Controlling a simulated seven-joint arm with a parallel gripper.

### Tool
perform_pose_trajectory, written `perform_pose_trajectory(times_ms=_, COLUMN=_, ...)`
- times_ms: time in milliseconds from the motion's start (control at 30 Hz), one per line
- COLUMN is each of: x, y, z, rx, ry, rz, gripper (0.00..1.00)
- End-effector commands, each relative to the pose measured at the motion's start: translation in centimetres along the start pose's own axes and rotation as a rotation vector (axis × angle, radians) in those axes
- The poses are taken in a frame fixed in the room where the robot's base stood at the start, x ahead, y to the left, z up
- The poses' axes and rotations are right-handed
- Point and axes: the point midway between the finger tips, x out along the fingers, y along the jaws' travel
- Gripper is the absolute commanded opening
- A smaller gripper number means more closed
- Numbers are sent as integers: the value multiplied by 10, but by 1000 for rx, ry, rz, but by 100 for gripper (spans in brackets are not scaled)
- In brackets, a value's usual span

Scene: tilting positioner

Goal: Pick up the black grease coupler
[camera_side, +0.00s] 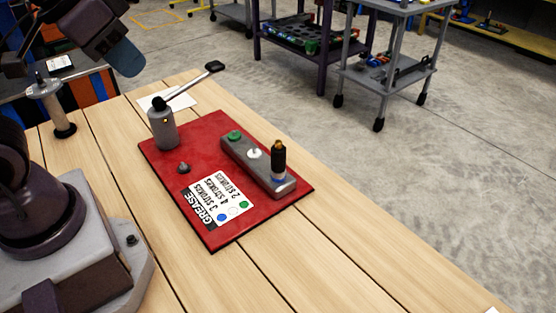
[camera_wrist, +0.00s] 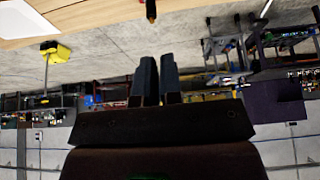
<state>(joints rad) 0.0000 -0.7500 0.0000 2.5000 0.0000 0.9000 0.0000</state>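The black grease coupler (camera_side: 279,158) stands upright on the blue-marked end of a grey block (camera_side: 240,149). It is a dark cylinder with an orange-brown tip. In the wrist view, a dark tip with an orange end (camera_wrist: 151,10) shows at the top edge and looks like part of the coupler. My gripper (camera_side: 125,58) is high at the upper left of the side view, well apart from the coupler. In the wrist view, the two dark blue fingers of my gripper (camera_wrist: 158,62) lie close together with only a sliver between them and nothing held.
The block lies on a red board (camera_side: 220,230) with a grease label (camera_side: 218,198) and a small dark fitting (camera_side: 183,167). A grey pump (camera_side: 162,129) with a black-handled lever stands at the board's far left corner. The wooden table in front is clear.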

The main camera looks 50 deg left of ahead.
Motion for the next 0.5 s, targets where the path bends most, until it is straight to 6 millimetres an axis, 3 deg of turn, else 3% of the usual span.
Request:
perform_pose_trajectory(times_ms=33, x=0, y=0, z=0, rx=0, ry=0, rz=0, gripper=18)
perform_pose_trajectory(times_ms=233, x=0, y=0, z=0, rx=0, ry=0, rz=0, gripper=63)
perform_pose_trajectory(times_ms=500, x=0, y=1, z=0, rx=4, ry=0, rz=2, gripper=63)
